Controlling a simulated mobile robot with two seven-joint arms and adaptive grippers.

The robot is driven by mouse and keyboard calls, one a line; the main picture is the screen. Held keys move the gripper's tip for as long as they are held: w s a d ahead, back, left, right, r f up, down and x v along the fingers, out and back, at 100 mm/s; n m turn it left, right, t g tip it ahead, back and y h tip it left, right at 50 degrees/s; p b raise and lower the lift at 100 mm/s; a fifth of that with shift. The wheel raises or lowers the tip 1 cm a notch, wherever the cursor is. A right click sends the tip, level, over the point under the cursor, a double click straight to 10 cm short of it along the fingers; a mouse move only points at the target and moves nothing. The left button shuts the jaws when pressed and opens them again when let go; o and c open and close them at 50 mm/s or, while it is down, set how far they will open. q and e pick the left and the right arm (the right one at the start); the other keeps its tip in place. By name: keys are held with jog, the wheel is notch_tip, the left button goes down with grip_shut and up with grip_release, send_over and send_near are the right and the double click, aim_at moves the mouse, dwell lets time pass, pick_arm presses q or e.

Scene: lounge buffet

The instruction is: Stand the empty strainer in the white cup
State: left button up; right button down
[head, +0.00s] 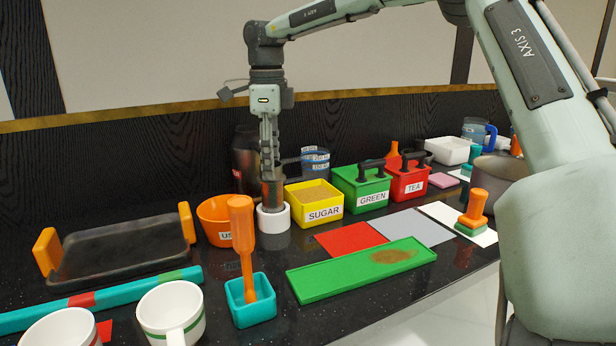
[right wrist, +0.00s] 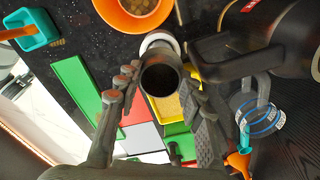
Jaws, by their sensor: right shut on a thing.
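The strainer is a grey metal tube (head: 272,194), upright between the fingers of my right gripper (head: 269,172). In the right wrist view I look down into the strainer (right wrist: 160,79); its inside is dark and no leaves show. My right gripper, also seen in the right wrist view (right wrist: 157,92), is shut on it. The white cup (head: 273,222) is a short, thick-walled cup directly below. The strainer's lower end meets the cup's mouth; I cannot tell how deep it sits. The cup's rim (right wrist: 157,40) shows beyond the strainer in the right wrist view. My left gripper is not in view.
An orange bowl (head: 215,208) stands close left of the cup, and the yellow SUGAR box (head: 323,211) close right. A dark pot (head: 244,160) is behind. A green tray (head: 330,280) and a teal box (head: 247,312) with an orange tool are in front.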

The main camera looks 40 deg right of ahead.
jog(key=shift+f+b, duration=0.55)
jog(key=shift+f, duration=0.5)
jog(key=c, duration=0.9)
grip_release()
jog(key=shift+c, duration=1.3)
notch_tip(320, 180, up, 7)
jog(key=p, duration=0.4)
